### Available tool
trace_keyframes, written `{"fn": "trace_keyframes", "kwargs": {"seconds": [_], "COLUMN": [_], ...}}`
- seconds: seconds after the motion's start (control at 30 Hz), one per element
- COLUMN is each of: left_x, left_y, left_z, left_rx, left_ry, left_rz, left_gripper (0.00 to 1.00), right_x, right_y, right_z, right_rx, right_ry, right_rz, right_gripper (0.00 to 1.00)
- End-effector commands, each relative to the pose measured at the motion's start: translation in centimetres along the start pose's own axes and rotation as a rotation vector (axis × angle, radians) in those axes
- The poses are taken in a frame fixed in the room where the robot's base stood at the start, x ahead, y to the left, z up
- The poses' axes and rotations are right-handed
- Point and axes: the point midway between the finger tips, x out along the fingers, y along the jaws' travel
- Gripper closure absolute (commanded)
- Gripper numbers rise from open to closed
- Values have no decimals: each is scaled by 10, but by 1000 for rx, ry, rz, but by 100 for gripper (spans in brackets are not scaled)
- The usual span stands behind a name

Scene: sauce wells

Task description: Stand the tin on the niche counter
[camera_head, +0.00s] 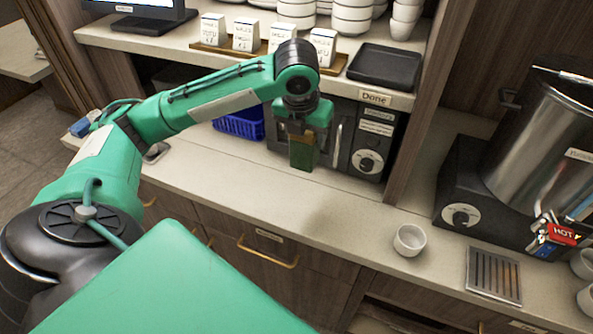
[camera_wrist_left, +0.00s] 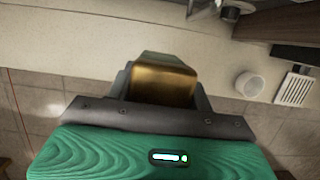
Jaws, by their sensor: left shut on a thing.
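My left gripper (camera_head: 303,138) points down and is shut on the tin (camera_head: 302,155). The tin looks dark green and brownish in the head view; its gold-coloured end shows between the fingers in the left wrist view (camera_wrist_left: 165,85). The tin is roughly upright, in front of the niche under the shelf, over the pale counter (camera_head: 240,165). I cannot tell whether its bottom touches the counter. My right gripper is not in view.
A black machine with a dial (camera_head: 369,161) stands right behind the tin, and a blue basket (camera_head: 238,124) is behind to the left. A white cup (camera_head: 409,240) stands on the counter to the right. A steel urn (camera_head: 545,140) stands far right. The counter's front left is clear.

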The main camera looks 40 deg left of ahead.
Motion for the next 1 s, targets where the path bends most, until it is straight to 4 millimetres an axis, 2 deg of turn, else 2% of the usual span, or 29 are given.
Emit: {"fn": "trace_keyframes", "kwargs": {"seconds": [0.2,0.4,0.67,0.9,1.0], "left_x": [55,94,113,145,148], "left_y": [0,0,0,0,0], "left_z": [-17,-27,-32,-41,-41], "left_rx": [-1,1,0,-1,0], "left_ry": [6,2,1,2,-1], "left_rz": [2,1,0,0,0], "left_gripper": [75,75,75,75,75], "right_x": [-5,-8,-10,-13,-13], "right_y": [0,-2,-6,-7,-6], "right_z": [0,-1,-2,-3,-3], "right_rx": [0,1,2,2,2], "right_ry": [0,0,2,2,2], "right_rz": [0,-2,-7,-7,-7], "right_gripper": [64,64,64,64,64]}}
